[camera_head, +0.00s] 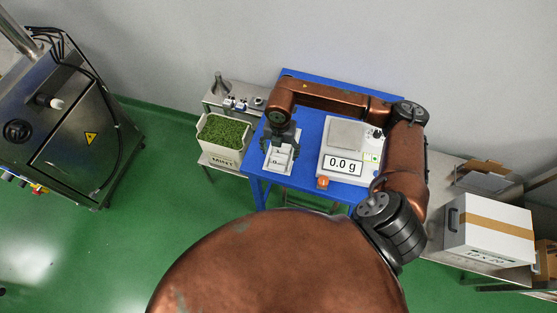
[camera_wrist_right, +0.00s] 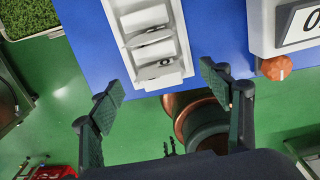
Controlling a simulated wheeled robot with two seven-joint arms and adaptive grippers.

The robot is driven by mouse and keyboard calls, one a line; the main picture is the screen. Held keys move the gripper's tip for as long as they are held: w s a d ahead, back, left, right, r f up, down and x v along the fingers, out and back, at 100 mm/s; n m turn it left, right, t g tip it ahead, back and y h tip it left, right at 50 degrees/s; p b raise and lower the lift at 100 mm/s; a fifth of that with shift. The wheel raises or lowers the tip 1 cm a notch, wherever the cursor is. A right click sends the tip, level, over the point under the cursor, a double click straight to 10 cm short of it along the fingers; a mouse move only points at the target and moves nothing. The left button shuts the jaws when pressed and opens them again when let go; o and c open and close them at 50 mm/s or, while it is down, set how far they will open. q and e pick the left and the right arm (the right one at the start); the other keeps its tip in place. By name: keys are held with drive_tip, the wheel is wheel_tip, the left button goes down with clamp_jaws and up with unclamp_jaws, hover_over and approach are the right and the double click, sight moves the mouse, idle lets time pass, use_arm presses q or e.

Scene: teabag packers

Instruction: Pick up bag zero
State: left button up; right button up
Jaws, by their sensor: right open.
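A white tray (camera_head: 267,166) lies on the blue table, below my right gripper (camera_head: 285,145) in the head view. In the right wrist view the tray (camera_wrist_right: 187,62) holds several small white bags in a row. I cannot tell which one is bag zero. My right gripper (camera_wrist_right: 162,78) is open, with nothing between its two dark fingers. It is above the near end of the tray, apart from the bags.
A scale (camera_head: 347,138) reading 0.0 g stands right of the tray on the blue table (camera_head: 308,108). An orange knob (camera_wrist_right: 276,68) is at the scale's corner. A crate of green leaves (camera_head: 218,155) stands left of the table. A white box (camera_head: 490,222) is at right.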

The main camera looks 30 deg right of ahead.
sight(279, 157)
wheel_tip(279, 157, down, 4)
drive_tip(key=shift+w+a+f, duration=0.1)
drive_tip(key=shift+a+f, duration=0.05)
use_arm(q)
drive_tip(key=shift+s, duration=0.6)
use_arm(e)
drive_tip(key=c, duration=0.7)
drive_tip(key=shift+c, duration=0.2)
